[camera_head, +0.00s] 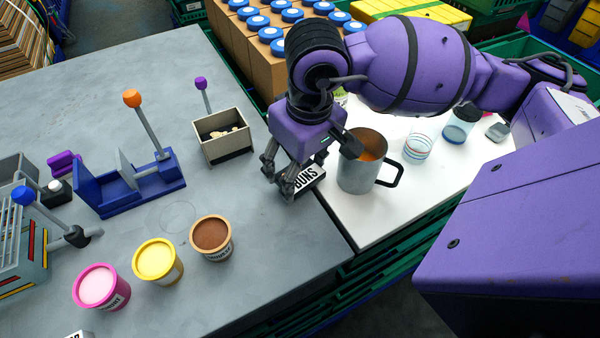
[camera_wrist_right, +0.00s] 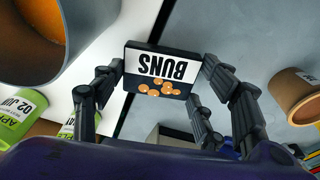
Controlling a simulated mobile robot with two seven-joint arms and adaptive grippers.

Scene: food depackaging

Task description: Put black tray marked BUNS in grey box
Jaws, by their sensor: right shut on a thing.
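The black tray marked BUNS (camera_head: 308,180) is between the fingers of my right gripper (camera_head: 290,178), at the seam between the grey table and the white surface. In the right wrist view the tray (camera_wrist_right: 160,72) shows its white label upside down and a picture of buns. The right gripper (camera_wrist_right: 162,72) is shut on its two sides. Whether the tray touches the table, I cannot tell. The open grey box (camera_head: 228,152) with a dark lower band stands behind and left of the gripper; pale pieces lie in it. My left gripper is not in view.
A steel jug (camera_head: 358,176) with orange liquid stands close right of my right gripper. A brown-lidded tub (camera_head: 212,238), a yellow tub (camera_head: 158,262) and a pink tub (camera_head: 100,288) stand at the front. A blue lever device (camera_head: 130,187) stands left of the box.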

